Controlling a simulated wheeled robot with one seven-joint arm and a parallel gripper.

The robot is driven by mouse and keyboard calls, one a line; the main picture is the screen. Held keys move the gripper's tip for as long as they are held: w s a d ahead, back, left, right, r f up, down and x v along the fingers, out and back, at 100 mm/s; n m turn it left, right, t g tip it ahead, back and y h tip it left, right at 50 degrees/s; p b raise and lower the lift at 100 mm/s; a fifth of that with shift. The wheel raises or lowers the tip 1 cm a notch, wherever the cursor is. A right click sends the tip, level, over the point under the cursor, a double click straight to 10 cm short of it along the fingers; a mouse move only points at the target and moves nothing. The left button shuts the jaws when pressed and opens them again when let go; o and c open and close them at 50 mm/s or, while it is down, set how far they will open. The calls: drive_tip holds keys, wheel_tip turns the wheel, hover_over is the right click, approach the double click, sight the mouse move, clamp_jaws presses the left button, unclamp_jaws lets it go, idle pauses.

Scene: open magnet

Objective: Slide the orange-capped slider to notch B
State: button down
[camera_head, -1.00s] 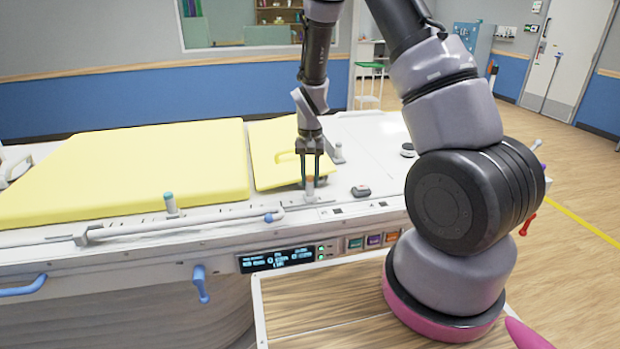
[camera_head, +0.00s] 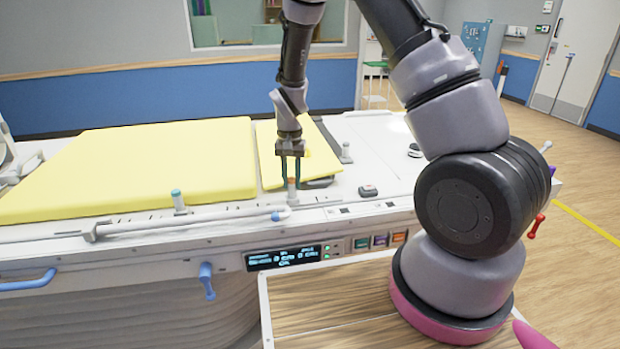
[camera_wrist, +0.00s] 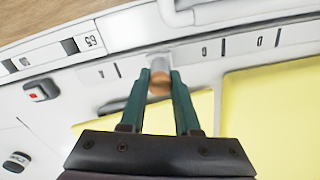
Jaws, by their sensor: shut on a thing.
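The orange-capped slider (camera_head: 291,182) stands upright at the front edge of the bed top in the head view. Its orange cap also shows in the wrist view (camera_wrist: 159,82). My gripper (camera_head: 290,178) points down with its two dark green fingers shut on the slider from both sides. The slider sits between the A and C marks. The B mark cannot be seen; slider and fingers cover that stretch.
A teal-capped post (camera_head: 179,202) stands to the left on the same edge. A white rail (camera_head: 190,222) with a blue end runs in front. Yellow cushions (camera_head: 120,165) lie behind. A small box with a red button (camera_head: 368,190) is to the right.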

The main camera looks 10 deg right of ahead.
sight(288, 197)
drive_tip(key=shift+a, duration=0.7)
drive_tip(key=c, duration=0.6)
unclamp_jaws()
drive_tip(key=shift+r, duration=0.1)
wheel_tip(288, 197, up, 11)
drive_tip(key=shift+f, duration=0.15)
